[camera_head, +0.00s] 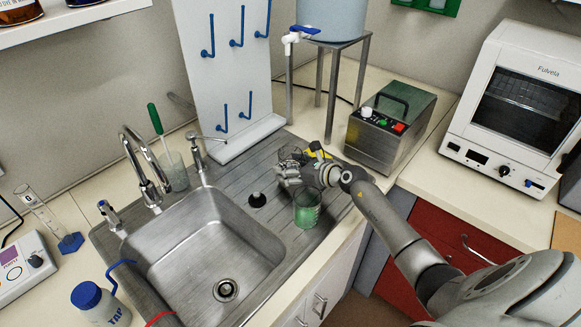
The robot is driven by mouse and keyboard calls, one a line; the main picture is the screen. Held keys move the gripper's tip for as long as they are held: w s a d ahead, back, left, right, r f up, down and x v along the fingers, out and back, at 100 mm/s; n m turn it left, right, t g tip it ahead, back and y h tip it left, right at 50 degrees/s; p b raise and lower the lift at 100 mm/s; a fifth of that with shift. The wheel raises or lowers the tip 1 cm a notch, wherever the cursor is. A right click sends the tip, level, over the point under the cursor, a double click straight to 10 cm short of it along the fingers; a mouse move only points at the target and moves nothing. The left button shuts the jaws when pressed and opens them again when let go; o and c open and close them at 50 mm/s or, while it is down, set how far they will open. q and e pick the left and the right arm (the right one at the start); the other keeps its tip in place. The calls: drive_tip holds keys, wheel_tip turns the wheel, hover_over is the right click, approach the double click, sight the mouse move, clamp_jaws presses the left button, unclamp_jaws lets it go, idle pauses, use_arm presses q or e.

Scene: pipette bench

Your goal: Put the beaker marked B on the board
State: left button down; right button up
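A glass beaker with a green tint (307,212) stands upright on the steel drainer, just below my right gripper (284,172). Another clear glass vessel (289,153) shows partly behind the gripper; the fingers overlap it, and I cannot tell whether they touch it. A letter B is not readable on either. The gripper is over the drainer, its fingers pointing left; they are too small to tell open from shut. The white board (228,75) with blue pegs stands upright behind the sink, and its visible pegs are empty. My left gripper is out of view.
A glass (174,173) holding a green-handled brush stands behind the sink (207,245). The taps rise at its back edge. A metal box with buttons (390,127) and a tank stand (335,85) are close behind my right arm. A white oven (515,105) stands right.

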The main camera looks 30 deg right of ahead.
sight(299, 168)
drive_tip(key=shift+r, duration=0.1)
drive_tip(key=shift+r, duration=0.2)
drive_tip(key=v, duration=0.6)
drive_tip(key=shift+s+d+f+b, duration=0.1)
drive_tip(key=shift+s+b, duration=0.2)
drive_tip(key=shift+s, duration=0.05)
drive_tip(key=shift+s+d+r, duration=0.1)
drive_tip(key=shift+s+r, duration=0.15)
drive_tip(key=shift+s, duration=0.1)
